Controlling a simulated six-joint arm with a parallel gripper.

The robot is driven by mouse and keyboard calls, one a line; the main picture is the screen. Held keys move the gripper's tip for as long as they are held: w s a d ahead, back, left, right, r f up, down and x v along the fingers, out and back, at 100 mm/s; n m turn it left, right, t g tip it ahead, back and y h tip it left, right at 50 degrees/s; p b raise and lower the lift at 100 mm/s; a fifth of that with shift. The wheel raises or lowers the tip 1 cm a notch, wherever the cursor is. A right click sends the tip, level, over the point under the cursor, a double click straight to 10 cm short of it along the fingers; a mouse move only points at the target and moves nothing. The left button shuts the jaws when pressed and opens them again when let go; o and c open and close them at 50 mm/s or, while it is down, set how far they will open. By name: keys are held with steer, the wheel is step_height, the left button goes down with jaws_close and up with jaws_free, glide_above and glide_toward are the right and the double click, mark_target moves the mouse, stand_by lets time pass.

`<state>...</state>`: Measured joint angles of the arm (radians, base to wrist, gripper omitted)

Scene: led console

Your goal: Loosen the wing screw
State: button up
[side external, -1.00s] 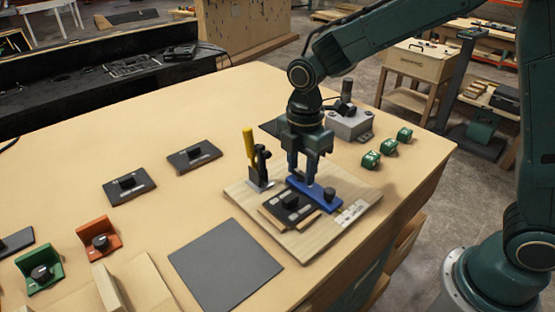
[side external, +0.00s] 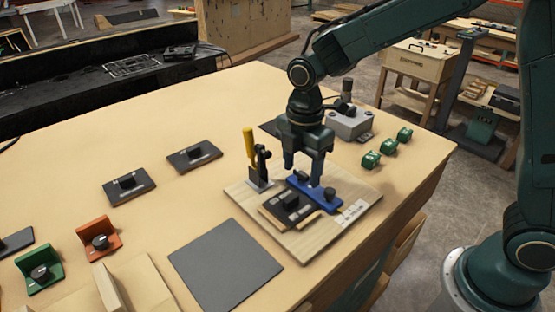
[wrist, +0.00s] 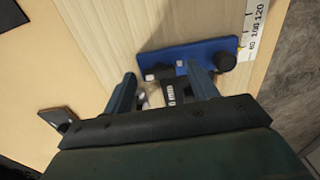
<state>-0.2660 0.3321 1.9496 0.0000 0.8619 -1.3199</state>
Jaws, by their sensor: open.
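A blue bar (side external: 313,192) lies on the wooden board and also shows in the wrist view (wrist: 205,52). A small dark piece (side external: 303,176) stands on its far end, likely the wing screw. A round black knob (side external: 329,194) sits at the bar's near end; it shows in the wrist view (wrist: 226,60) just outside the right finger. My gripper (side external: 302,172) points down over the far part of the bar, open, its fingers on either side of the dark piece. In the wrist view my gripper (wrist: 163,82) holds nothing I can see. Whether the fingers touch anything is unclear.
A yellow-handled clamp (side external: 250,150) stands close to the left of my gripper on the board (side external: 335,232). A black dial plate (side external: 290,206) lies in front of the bar. A grey box (side external: 350,124) and green blocks (side external: 388,147) stand behind. The dark mat (side external: 225,265) is bare.

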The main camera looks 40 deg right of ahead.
mark_target(301, 172)
step_height(301, 172, up, 14)
steer(key=shift+f, duration=0.25)
stand_by(0.4)
steer(key=s+d+m+t, duration=0.2)
steer(key=s+d+m, duration=0.3)
steer(key=s+m, duration=0.4)
steer(key=s+d+m+t, duration=0.3)
steer(key=s+d+m, duration=0.2)
steer(key=s+m, duration=0.4)
steer(key=s, duration=0.3)
steer(key=shift+d+f+t, duration=0.3)
